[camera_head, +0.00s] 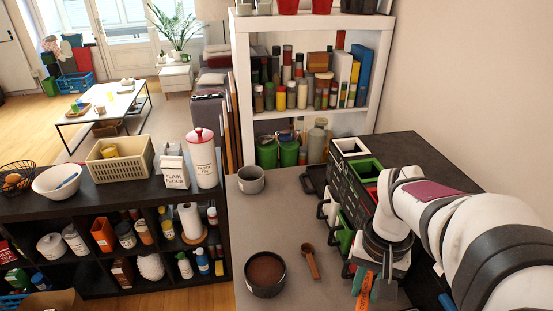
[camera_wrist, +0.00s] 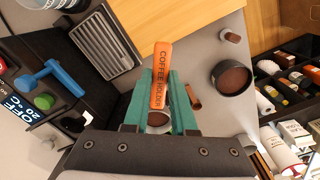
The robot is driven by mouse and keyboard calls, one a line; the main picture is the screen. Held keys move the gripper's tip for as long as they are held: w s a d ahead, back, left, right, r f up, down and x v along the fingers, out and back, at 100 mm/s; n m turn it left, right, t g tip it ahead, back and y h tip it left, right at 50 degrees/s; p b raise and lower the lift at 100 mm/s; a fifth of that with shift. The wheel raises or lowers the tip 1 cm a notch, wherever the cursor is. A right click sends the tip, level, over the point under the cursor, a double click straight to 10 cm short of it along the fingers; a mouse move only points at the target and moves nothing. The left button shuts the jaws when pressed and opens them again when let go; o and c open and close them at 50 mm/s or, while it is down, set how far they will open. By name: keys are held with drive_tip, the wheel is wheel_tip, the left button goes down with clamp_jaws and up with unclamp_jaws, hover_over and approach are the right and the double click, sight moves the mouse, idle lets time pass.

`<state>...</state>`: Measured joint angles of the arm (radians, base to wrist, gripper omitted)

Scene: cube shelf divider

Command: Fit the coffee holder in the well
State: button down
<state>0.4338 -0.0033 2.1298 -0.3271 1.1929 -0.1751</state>
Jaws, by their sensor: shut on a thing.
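My gripper (camera_head: 376,285) is at the lower right in the head view, over the right edge of the grey counter. Its green fingers show in the wrist view (camera_wrist: 160,105), shut on the orange coffee holder (camera_wrist: 161,75), whose handle reads "COFFEE HOLDER". The handle sticks out past the fingertips, and it also shows in the head view (camera_head: 363,291). A round brown part shows between the fingers; I cannot tell whether it belongs to the holder. A black unit (camera_head: 345,196) beside the arm has open compartments with white, green and red rims. I cannot tell which opening is the well.
A dark bowl of brown powder (camera_head: 265,273), a wooden scoop (camera_head: 310,262) and a grey cup (camera_head: 251,180) stand on the counter (camera_head: 272,220). A slatted tray (camera_wrist: 101,42) and a blue handle (camera_wrist: 46,83) show in the wrist view. The counter's middle is clear.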

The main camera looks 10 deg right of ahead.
drive_tip(key=w+d+f+m, duration=0.1)
drive_tip(key=d+m, duration=0.4)
drive_tip(key=d, duration=0.5)
drive_tip(key=w+d+f+m, duration=0.2)
drive_tip(key=d+m, duration=0.4)
drive_tip(key=d, duration=0.3)
drive_tip(key=shift+w+d+f, duration=0.25)
drive_tip(key=shift+w+d, duration=0.1)
drive_tip(key=shift+w, duration=0.35)
drive_tip(key=shift+f, duration=2)
drive_tip(key=c, duration=0.7)
unclamp_jaws()
drive_tip(key=shift+o, duration=0.2)
drive_tip(key=shift+r, duration=2.45)
